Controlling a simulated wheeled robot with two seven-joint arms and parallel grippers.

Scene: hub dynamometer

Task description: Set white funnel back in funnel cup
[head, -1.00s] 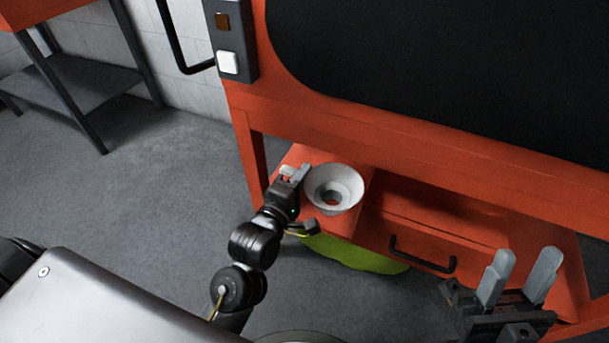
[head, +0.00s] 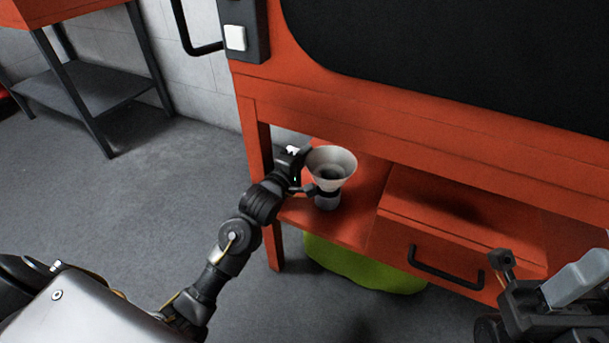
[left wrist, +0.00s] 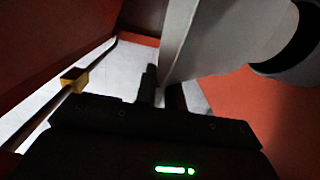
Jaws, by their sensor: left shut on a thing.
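The white funnel (head: 332,160) is wide end up, over the left part of the red shelf. It also shows large and close in the left wrist view (left wrist: 215,40). My left gripper (head: 304,163) is at its left side, shut on its wall; it also shows in the left wrist view (left wrist: 163,92). Below the funnel is a grey cylinder (head: 327,201) with a dark band above it. I cannot tell whether this is the funnel cup or the spout, nor whether the funnel is seated. My right gripper (head: 575,280) is at the lower right, partly cut off.
The red shelf (head: 355,222) has a raised red drawer box with a black handle (head: 445,267) to the right of the funnel. A red frame leg (head: 260,160) stands close behind my left gripper. A yellow-green object (head: 365,268) is under the shelf.

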